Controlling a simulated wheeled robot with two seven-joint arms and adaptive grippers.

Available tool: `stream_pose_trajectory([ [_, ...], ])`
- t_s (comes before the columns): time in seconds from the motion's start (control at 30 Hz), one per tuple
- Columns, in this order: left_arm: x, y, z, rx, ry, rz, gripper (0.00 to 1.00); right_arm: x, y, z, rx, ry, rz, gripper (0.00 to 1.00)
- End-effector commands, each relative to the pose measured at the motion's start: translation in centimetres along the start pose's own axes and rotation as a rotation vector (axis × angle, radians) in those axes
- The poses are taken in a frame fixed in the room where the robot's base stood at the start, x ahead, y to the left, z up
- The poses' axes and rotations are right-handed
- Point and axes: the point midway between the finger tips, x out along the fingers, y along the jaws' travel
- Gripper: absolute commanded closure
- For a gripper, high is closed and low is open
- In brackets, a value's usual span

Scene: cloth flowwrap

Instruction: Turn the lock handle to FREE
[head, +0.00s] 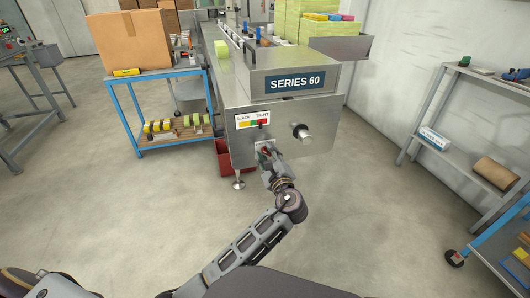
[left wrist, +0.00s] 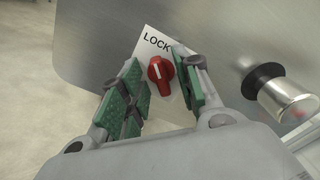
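The lock handle (left wrist: 160,72) is a small red knob on a white label with the word LOCK, seen in the left wrist view. The rest of the label is hidden, and no FREE mark shows. My left gripper (left wrist: 158,92) is open, its green-padded fingers on either side of the handle with gaps between. In the head view my left gripper (head: 266,152) is at the front panel of the SERIES 60 machine (head: 295,110) and mostly covers the handle. My right gripper is not in view.
A round metal knob (head: 301,132) sticks out to the right of the handle. A SLACK/TIGHT gauge (head: 252,120) is above. A blue cart (head: 140,105) with boxes stands left, and a shelf (head: 470,125) stands right.

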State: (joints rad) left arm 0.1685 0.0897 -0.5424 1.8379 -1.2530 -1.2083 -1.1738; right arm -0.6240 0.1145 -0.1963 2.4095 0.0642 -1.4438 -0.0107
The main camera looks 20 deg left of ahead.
Motion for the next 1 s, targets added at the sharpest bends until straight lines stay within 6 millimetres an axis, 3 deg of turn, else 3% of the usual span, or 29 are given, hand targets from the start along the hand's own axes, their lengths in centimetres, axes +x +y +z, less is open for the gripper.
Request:
stream_pose_trajectory([
  [0.47,-0.25,-0.04,-0.04,0.000,0.000,0.001,0.67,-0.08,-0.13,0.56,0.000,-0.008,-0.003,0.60],
  [0.73,-0.23,-0.03,-0.04,0.000,0.000,0.001,1.00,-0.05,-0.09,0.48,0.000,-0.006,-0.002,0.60],
  [1.0,-0.23,-0.02,-0.03,0.002,0.000,0.001,1.00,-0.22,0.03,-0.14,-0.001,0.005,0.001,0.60],
])
